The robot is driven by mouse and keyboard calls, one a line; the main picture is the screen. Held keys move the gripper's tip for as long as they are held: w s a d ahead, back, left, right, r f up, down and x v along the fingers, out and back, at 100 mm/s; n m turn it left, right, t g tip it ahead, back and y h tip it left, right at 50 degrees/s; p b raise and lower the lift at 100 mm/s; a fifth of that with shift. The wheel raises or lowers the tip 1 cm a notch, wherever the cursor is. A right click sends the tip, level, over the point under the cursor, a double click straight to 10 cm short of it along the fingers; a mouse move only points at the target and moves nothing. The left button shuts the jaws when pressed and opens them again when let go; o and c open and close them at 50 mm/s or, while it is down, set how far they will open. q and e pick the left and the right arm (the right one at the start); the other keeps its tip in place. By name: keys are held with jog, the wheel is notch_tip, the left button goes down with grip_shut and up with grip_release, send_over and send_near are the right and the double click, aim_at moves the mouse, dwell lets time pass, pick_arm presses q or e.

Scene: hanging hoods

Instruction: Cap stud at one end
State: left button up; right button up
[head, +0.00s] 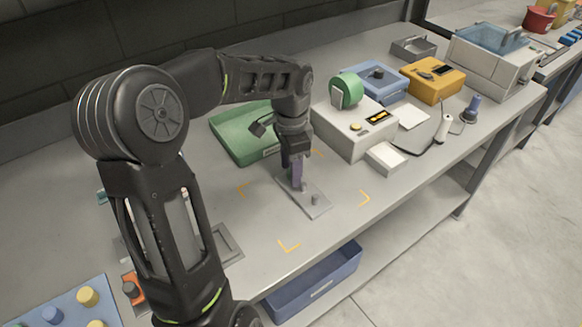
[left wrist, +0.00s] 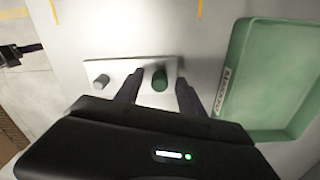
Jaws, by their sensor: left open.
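A flat grey plate (head: 318,207) lies on the bench inside yellow corner marks. It carries a bare grey stud (head: 315,199) near its front end, which also shows in the left wrist view (left wrist: 101,82). A dark green cap (left wrist: 159,79) sits at the plate's other end, seen from above; any stud under it is hidden. My left gripper (head: 294,176) points down over that end. In the left wrist view its open fingers (left wrist: 157,91) stand on either side of the green cap, with gaps showing. My right gripper is not in view.
A green tray (head: 229,144) stands behind the plate. A white box with a green roll (head: 347,90) stands to the right. A blue board with yellow and blue knobs (head: 100,318) is at the lower left. The bench's front edge is close to the plate.

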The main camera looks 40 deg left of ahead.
pick_arm(q)
notch_tip(320, 180, up, 8)
jog(key=shift+f, duration=0.15)
jog(key=shift+f, duration=0.1)
dwell(0.6)
